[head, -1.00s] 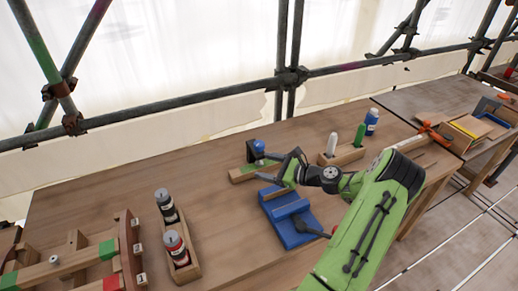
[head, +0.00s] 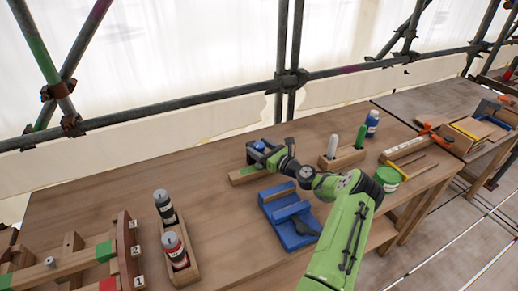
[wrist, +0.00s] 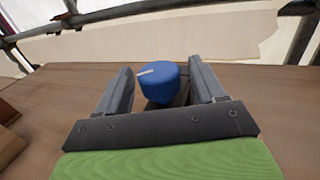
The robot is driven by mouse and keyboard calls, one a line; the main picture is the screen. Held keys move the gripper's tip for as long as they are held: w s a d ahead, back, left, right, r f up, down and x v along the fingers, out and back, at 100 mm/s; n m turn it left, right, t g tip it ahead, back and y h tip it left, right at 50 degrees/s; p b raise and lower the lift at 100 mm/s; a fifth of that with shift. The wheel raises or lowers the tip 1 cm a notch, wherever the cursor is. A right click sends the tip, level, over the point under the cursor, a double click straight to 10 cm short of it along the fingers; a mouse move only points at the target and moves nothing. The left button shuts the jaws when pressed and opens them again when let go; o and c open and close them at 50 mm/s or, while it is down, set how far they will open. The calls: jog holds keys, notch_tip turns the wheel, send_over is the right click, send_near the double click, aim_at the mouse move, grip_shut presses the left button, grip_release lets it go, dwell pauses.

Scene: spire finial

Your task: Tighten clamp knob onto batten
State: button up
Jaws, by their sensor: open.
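The clamp knob (wrist: 160,82) is a blue round knob with a pale line on its top. In the wrist view it sits between the two open grey fingers of my gripper (wrist: 163,90), with a gap on each side. In the head view the knob (head: 259,146) shows partly behind my gripper (head: 262,154). The clamp body below the knob is dark and mostly hidden by my gripper.
A blue tray (head: 272,203) with a wooden block lies just in front. A wooden rack with bottles (head: 177,256) stands at left, another holder (head: 342,160) at right. A green tub (head: 387,178) is further right. Scaffold tubes (head: 200,106) run behind the bench.

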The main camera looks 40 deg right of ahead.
jog(key=shift+w, duration=0.3)
jog(key=shift+c, duration=0.5)
jog(key=c, duration=0.9)
jog(key=shift+o, duration=0.2)
jog(key=shift+r+h+p, duration=0.1)
jog(key=shift+h+p, duration=0.2)
